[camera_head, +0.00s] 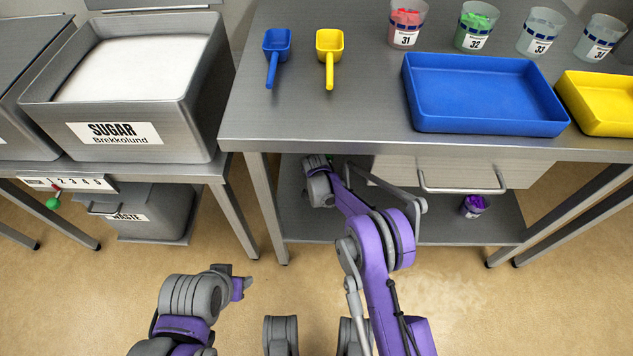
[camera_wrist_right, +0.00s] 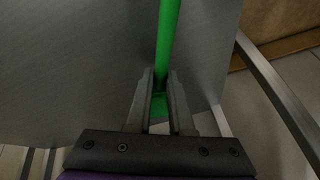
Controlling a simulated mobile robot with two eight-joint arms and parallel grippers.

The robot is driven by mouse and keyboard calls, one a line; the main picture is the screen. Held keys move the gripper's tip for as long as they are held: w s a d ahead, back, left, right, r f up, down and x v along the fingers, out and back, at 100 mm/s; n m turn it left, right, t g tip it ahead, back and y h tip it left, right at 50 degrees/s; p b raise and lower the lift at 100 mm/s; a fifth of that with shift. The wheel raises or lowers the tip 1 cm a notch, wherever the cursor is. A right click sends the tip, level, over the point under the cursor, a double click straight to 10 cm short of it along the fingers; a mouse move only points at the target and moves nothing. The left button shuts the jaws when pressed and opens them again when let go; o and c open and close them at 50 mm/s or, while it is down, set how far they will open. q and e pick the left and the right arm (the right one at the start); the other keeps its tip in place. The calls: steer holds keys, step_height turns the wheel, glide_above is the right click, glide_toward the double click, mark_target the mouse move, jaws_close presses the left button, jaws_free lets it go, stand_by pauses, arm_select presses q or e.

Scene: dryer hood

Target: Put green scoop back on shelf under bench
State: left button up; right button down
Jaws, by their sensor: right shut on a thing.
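The green scoop (camera_wrist_right: 168,45) shows in the right wrist view as a green bar running up from between the fingers of my right gripper (camera_wrist_right: 160,82). That gripper is shut on it. A grey metal surface lies behind the scoop. In the head view my right arm reaches under the front edge of the bench (camera_head: 340,125), over the lower shelf (camera_head: 500,222). The right fingers and the scoop are hidden there by the bench top. My left gripper (camera_head: 242,288) is low over the floor, left of the bench; its finger opening is not clear.
A drawer (camera_head: 400,170) with a handle hangs under the bench. A purple cup (camera_head: 474,206) stands on the shelf's right part. Blue (camera_head: 277,45) and yellow (camera_head: 329,48) scoops and a blue tray (camera_head: 485,95) lie on top. A sugar bin (camera_head: 190,110) stands left.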

step_height(320, 180, down, 5)
steer(key=shift+f+b, duration=0.1)
steer(key=shift+b, duration=0.45)
steer(key=c, duration=0.8)
jaws_free()
steer(key=shift+f, duration=0.1)
steer(key=p+v, duration=0.3)
steer(key=v, duration=0.9)
